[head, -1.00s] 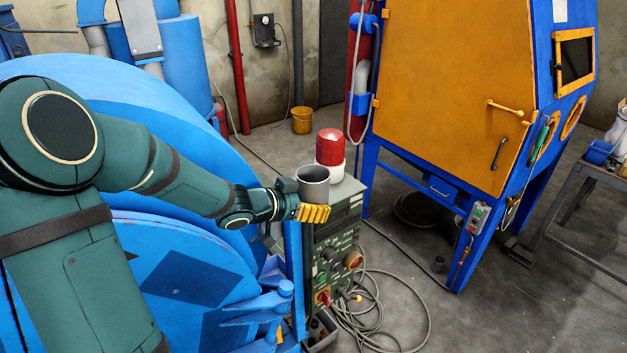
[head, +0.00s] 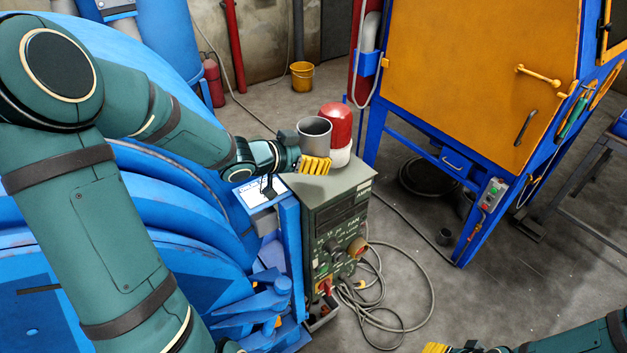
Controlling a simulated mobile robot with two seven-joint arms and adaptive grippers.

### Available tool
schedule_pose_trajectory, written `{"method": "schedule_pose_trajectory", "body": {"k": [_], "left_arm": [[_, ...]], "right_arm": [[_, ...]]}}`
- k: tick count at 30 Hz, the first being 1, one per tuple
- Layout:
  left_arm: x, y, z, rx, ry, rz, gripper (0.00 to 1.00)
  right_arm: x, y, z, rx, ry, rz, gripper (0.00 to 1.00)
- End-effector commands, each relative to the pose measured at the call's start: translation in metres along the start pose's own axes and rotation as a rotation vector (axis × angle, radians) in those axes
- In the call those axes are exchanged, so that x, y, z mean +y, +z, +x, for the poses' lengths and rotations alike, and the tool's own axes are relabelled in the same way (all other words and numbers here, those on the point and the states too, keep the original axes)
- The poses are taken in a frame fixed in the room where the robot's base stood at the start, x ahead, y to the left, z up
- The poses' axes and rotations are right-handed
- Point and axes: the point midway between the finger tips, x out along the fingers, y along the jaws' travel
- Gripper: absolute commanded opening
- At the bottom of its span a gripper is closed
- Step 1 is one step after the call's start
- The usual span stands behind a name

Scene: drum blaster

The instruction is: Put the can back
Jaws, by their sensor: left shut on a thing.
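The can (head: 314,134) is a grey open-topped cylinder in the head view, upright, over the top of the green control box (head: 335,205). My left gripper (head: 314,163) comes in from the left with yellow fingers and is shut on the can. The can's lower part is hidden behind the fingers, so I cannot tell if it touches the box top. My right gripper (head: 436,348) shows only as a yellow tip at the bottom edge; its jaws are cut off.
A red beacon with a white base (head: 336,128) stands right behind the can. The blue drum machine (head: 170,200) fills the left. An orange and blue cabinet (head: 470,75) stands at the right. Loose cables (head: 385,300) lie on the floor by the box.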

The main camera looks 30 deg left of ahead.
Motion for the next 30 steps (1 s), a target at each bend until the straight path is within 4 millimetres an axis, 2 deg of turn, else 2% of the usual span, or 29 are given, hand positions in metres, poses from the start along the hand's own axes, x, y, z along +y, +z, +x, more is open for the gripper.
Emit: {"method": "schedule_pose_trajectory", "body": {"k": [1,3,10,16,30], "left_arm": [[0.000,0.014,0.006,-0.001,0.002,-0.004,0.24],[0.000,0.024,0.010,0.000,0.001,-0.004,0.24],[0.000,0.043,0.018,0.000,0.001,-0.002,0.24],[0.000,0.067,0.028,0.000,0.001,-0.002,0.24],[0.000,0.074,0.031,0.000,0.000,0.000,0.24]], "right_arm": [[0.003,0.001,0.008,-0.001,0.001,0.000,0.47],[0.004,0.002,0.013,-0.001,0.002,0.000,0.47],[0.006,0.002,0.020,0.000,0.004,-0.001,0.47],[0.010,0.005,0.029,-0.004,0.004,-0.002,0.47],[0.010,0.006,0.031,-0.007,0.004,-0.003,0.47]]}}
